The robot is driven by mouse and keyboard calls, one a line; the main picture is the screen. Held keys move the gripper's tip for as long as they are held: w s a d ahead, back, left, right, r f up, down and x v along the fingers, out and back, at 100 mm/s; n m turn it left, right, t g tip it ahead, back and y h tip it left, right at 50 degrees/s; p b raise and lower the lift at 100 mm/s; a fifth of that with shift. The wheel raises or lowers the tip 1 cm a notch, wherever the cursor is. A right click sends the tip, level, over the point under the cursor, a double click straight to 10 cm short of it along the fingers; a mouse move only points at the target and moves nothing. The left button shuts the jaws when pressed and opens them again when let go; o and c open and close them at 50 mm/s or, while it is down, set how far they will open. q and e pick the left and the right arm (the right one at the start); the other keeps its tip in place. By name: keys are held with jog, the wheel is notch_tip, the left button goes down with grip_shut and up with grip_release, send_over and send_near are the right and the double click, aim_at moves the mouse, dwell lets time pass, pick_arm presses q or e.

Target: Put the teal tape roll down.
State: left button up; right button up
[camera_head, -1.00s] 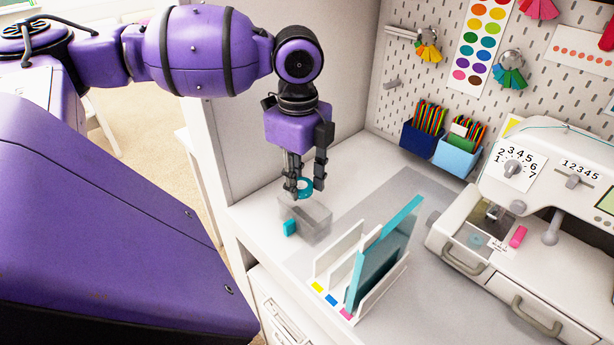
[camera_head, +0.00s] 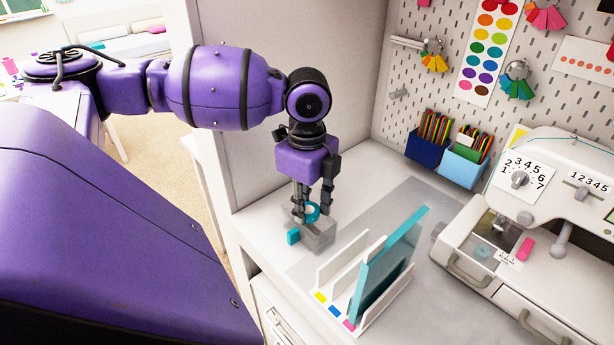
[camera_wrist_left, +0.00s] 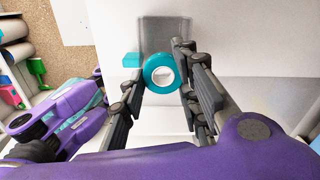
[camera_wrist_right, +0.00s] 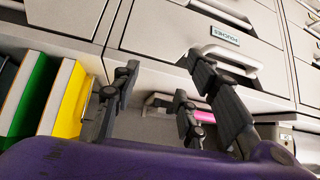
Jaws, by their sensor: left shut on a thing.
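My left gripper (camera_head: 312,208) is shut on the teal tape roll (camera_wrist_left: 152,62), a thick ring with a white core. In the head view the tape roll (camera_head: 313,217) is low over the white desktop, in front of or over a translucent grey box (camera_head: 322,240). The box also shows beyond the roll in the left wrist view (camera_wrist_left: 172,32). I cannot tell whether the roll touches the box or the desk. My right gripper (camera_wrist_right: 158,103) shows only in the right wrist view, with its fingers apart and nothing between them.
A teal block (camera_head: 293,236) sits by the grey box. A white upright rack (camera_head: 340,262) with a teal panel stands close to the right. The closet side wall (camera_head: 260,150) is behind my left gripper. A white machine (camera_head: 560,190) stands at right. Drawers (camera_wrist_right: 240,45) face my right gripper.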

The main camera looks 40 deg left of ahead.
pick_arm(q)
jog(key=o, duration=0.8)
pick_arm(e)
jog(key=shift+a, duration=0.2)
jog(key=shift+w+r, duration=0.1)
pick_arm(q)
jog(key=shift+r, duration=0.1)
notch_tip(320, 180, up, 13)
pick_arm(e)
jog(key=shift+a+r, duration=0.1)
